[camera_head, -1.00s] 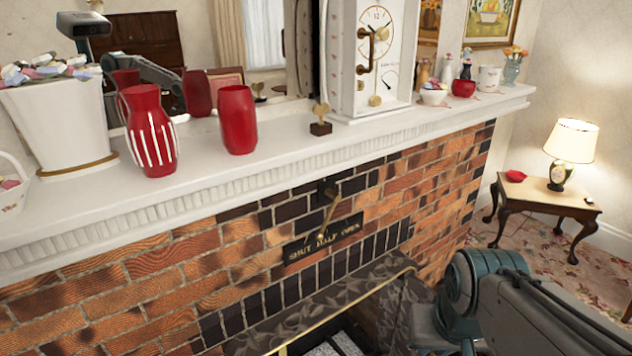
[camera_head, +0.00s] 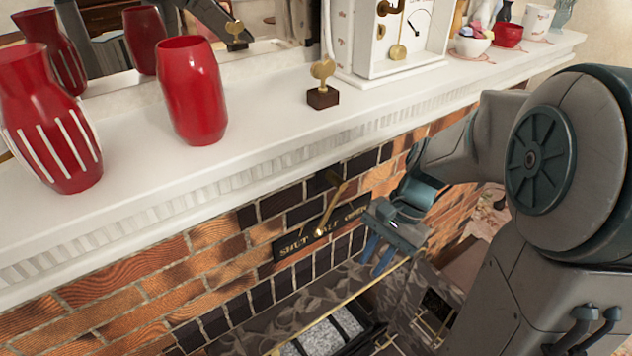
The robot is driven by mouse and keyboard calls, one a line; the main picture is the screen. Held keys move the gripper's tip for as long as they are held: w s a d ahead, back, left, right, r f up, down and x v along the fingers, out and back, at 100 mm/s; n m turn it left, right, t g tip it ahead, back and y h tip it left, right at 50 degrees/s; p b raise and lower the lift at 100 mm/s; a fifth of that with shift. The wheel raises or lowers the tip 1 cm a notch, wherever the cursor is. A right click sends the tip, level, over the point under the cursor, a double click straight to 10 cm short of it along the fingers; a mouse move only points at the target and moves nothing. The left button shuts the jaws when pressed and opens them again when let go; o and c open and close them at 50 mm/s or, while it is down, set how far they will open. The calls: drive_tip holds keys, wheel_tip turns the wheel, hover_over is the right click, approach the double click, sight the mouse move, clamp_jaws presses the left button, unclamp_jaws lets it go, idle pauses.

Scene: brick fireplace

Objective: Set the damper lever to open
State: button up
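The damper lever (camera_head: 334,205) is a thin brass rod on the brick front below the mantel. It hangs from a dark mount and its round tip lies over the middle of the label plate (camera_head: 291,246), by the word HALF. The dark plate reads SHUT at left, HALF in the middle and OPEN at right. My gripper (camera_head: 377,261) is just right of the plate's OPEN end and below the mantel. Its two blue fingers point down with a gap between them, and it holds nothing. It appears apart from the lever.
The white mantel shelf (camera_head: 247,165) overhangs the lever. On it stand red vases (camera_head: 192,92), a small brass heart ornament (camera_head: 323,90), a white clock (camera_head: 410,40) and small bowls. The firebox opening (camera_head: 330,335) lies below. Bricks left of the plate are clear.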

drive_tip(key=w+d+r+m+t+y, duration=0.1)
drive_tip(key=w+d+r+m+y, duration=0.15)
drive_tip(key=w+m+y, duration=0.9)
drive_tip(key=a, duration=0.4)
drive_tip(key=s+a+y, duration=0.1)
drive_tip(key=a, duration=0.4)
drive_tip(key=s+a+y, duration=0.1)
drive_tip(key=a, duration=0.3)
drive_tip(key=shift+s+a+f+m, duration=0.2)
drive_tip(key=shift+f+m, duration=0.05)
drive_tip(key=shift+f, duration=0.1)
